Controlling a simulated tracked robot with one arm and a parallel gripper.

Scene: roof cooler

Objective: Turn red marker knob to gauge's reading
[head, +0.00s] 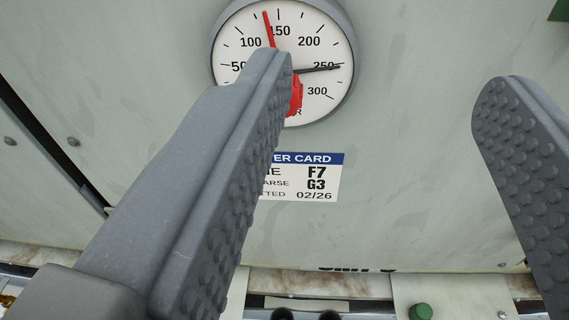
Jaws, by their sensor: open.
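The round gauge (319,92) is on the pale green panel at the top middle of the head view. Its black needle (318,69) points at about 250. The red marker (268,28) points up, a little left of 150. The red knob (295,97) at the lower centre of the dial is partly hidden behind my left finger. My gripper (385,95) is open. The left finger's tip overlaps the dial and knob in the picture; I cannot tell whether it touches them. The right finger stands well to the right of the gauge, with bare panel between.
A filter card (320,180) with a blue header is below the gauge, its left part hidden by my left finger. A green knob or cap (420,311) is at the bottom right. A dark panel seam runs at the left. The panel between the fingers is flat.

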